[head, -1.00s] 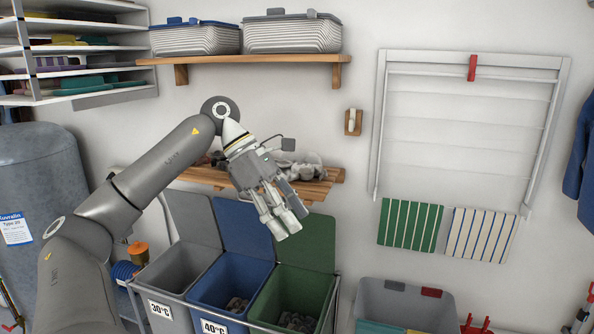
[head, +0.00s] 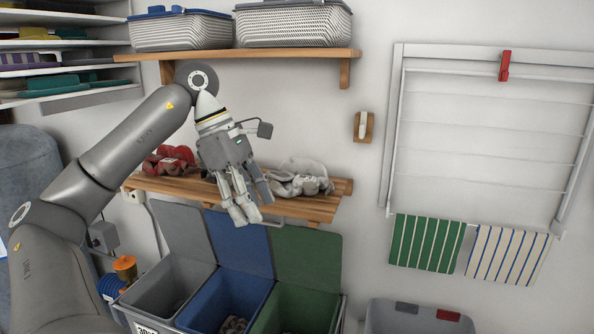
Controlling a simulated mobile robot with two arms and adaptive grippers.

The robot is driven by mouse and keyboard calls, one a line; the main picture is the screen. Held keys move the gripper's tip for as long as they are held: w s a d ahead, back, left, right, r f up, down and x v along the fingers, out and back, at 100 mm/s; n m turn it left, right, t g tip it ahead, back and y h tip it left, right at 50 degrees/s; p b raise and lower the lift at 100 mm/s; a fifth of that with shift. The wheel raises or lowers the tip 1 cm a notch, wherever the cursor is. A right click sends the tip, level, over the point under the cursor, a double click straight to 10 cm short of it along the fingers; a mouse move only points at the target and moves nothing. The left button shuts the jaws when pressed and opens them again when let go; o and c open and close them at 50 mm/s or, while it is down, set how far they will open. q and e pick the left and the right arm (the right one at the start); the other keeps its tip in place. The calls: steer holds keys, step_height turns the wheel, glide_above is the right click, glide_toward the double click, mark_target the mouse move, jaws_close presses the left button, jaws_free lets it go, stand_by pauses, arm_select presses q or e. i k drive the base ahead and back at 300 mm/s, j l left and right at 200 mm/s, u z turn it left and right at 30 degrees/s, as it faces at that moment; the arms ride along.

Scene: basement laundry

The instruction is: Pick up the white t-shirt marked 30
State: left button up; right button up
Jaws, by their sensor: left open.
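A crumpled whitish-grey cloth (head: 300,178) lies on the lower wooden shelf, toward its right end. It may be the white t-shirt, but no 30 mark can be read on it. My left gripper (head: 243,208) hangs in front of the shelf, just left of this cloth, with its fingers pointing down. It is open, and nothing shows between its fingers. The cloth's left edge is close behind the fingers in the picture; I cannot tell the gap in depth. My right gripper is not in view.
A red crumpled cloth (head: 168,161) lies on the lower shelf (head: 318,207), left of my gripper. Grey (head: 168,290), blue (head: 238,295) and green (head: 295,305) open bins stand below. The upper shelf (head: 250,55) holds two baskets. A drying rack (head: 398,130) hangs at right.

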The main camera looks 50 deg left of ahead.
mark_target(295, 176)
steer(key=i+j, duration=0.2)
steer(key=j, duration=0.2)
steer(key=i+j, duration=0.2)
steer(key=j, duration=0.2)
steer(key=i+j, duration=0.2)
steer(key=j, duration=0.2)
